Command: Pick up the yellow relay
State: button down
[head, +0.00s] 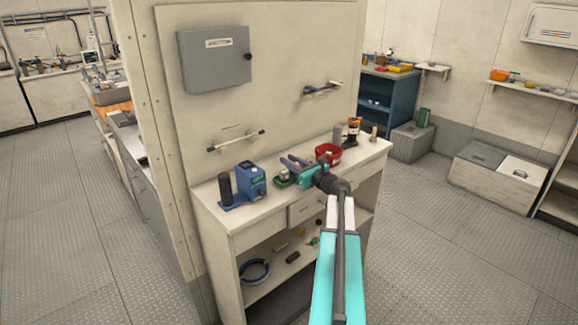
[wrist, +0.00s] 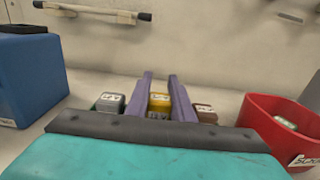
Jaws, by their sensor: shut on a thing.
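The yellow relay (wrist: 159,102) sits between the two purple fingers of my gripper (wrist: 162,90) in the wrist view. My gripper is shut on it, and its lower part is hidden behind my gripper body. A grey relay (wrist: 110,102) is just left of the fingers and a brown one (wrist: 205,113) just right. In the head view my gripper (head: 292,162) reaches over the white workbench (head: 235,218), near its back wall. I cannot make out the yellow relay in that view.
A red bin (wrist: 270,118) stands close on the right, with a small pale item inside. A blue device (wrist: 30,80) stands on the left, and shows on the bench in the head view (head: 251,181). A wall-mounted bar (head: 236,141) is above the bench.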

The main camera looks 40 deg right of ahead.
notch_tip(320, 180, up, 2)
jog(key=shift+r, duration=0.25)
jog(key=shift+s+a+r, duration=0.1)
jog(key=shift+s+a, duration=0.1)
jog(key=shift+s, duration=0.1)
jog(key=s+a, duration=0.2)
jog(key=s, duration=0.1)
jog(key=s+a+b, duration=0.1)
jog(key=s+a, duration=0.2)
jog(key=s, duration=0.1)
jog(key=s+a+r+b, duration=0.1)
jog(key=s+a, duration=0.1)
jog(key=s, duration=0.1)
jog(key=shift+s+a+r, duration=0.1)
jog(key=shift+s+a, duration=0.15)
jog(key=shift+r+p, duration=0.2)
jog(key=shift+p, duration=0.85)
jog(key=shift+s+p, duration=0.1)
jog(key=shift+p, duration=0.75)
jog(key=s+p, duration=0.1)
jog(key=p, duration=0.5)
jog(key=shift+a+r+p, duration=0.1)
jog(key=shift+a+p, duration=0.2)
jog(key=shift+a, duration=0.1)
jog(key=p, duration=0.3)
jog(key=shift+s+a, duration=0.25)
jog(key=shift+s, duration=0.1)
